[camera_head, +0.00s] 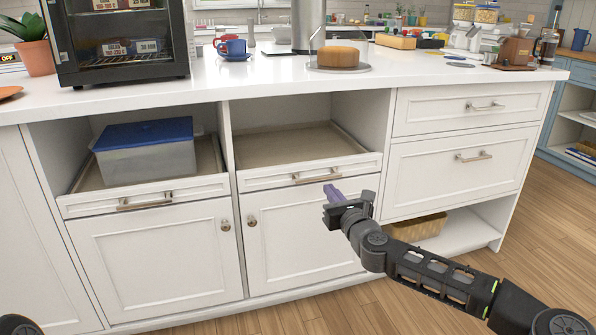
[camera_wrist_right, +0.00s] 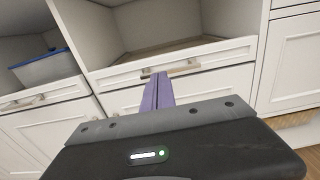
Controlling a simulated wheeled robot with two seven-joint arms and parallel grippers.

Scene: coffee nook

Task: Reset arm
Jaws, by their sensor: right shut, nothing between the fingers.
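My right gripper (camera_head: 333,193) is in front of the white cabinet, just below the handle of the middle drawer (camera_head: 318,174). Its purple fingers are shut together with nothing between them. They also show in the right wrist view (camera_wrist_right: 158,92), pointing toward the drawer front and its handle (camera_wrist_right: 170,69). I cannot tell whether the fingertips touch the cabinet. My left gripper is not in view; only dark parts of my own body show at the lower left of the head view.
A blue-lidded container (camera_head: 147,152) sits in the left drawer. The middle drawer is empty. Wood floor (camera_head: 545,220) is clear at right.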

